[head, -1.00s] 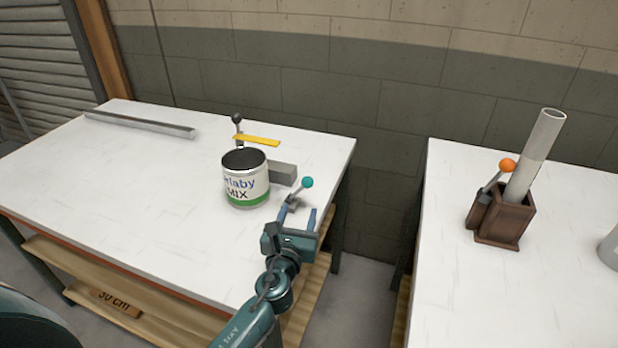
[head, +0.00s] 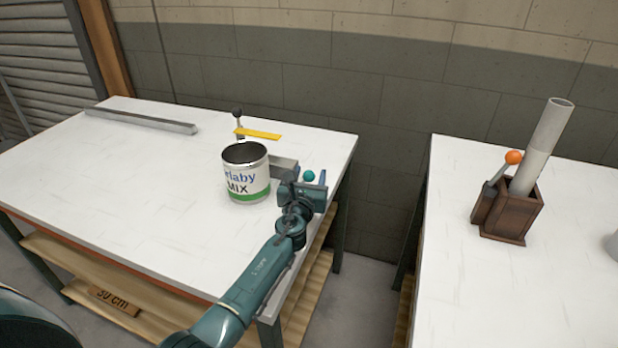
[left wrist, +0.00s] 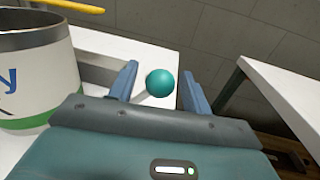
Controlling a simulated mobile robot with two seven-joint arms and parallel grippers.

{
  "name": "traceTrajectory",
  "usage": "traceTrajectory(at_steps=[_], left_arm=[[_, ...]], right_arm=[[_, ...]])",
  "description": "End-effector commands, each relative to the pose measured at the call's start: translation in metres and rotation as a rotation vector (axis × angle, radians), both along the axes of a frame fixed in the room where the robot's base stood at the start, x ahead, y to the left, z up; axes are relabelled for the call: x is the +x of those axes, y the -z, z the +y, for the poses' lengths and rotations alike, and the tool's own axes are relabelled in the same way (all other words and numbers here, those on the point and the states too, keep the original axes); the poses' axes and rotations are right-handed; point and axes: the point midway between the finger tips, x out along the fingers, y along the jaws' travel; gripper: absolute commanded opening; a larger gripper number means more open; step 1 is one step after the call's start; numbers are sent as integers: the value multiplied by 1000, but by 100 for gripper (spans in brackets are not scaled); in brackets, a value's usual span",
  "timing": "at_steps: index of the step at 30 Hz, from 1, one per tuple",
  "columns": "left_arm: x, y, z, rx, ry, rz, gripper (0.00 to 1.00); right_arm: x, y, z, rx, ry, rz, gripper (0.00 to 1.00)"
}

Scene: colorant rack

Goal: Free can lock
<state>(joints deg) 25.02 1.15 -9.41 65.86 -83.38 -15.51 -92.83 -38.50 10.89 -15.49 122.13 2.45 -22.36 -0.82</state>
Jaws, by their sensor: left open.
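A white can (head: 246,176) with a green band and blue lettering stands upright on the left table, against a grey block (head: 284,167). A lever with a teal ball knob (head: 308,176) is beside the block, its stem mostly hidden by my gripper in the head view. My left gripper (head: 308,181) is open around the knob. In the left wrist view the teal knob (left wrist: 160,83) lies between the blue fingers (left wrist: 156,88), with a gap on each side. The can (left wrist: 36,75) is at the left there. My right gripper is not in view.
A black-knobbed lever (head: 238,118) and yellow bar (head: 258,134) are behind the can. A metal channel (head: 140,121) lies at the back left. The right table holds a brown holder (head: 512,218) with a grey tube and orange-knobbed lever (head: 513,158). A gap separates the tables.

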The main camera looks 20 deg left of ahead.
Motion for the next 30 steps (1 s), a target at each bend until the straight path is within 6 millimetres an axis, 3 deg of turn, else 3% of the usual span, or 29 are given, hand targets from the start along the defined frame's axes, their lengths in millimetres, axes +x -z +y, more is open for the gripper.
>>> traceTrajectory(at_steps=[3, 20, 30], left_arm=[[0, 0, 0, 0, 0, 0, 47], [-1, 0, 0, 1, 0, 0, 1], [-1, -1, 1, -9, 0, 1, 0]], right_arm=[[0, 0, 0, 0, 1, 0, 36], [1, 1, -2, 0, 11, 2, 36], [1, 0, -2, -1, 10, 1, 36]])
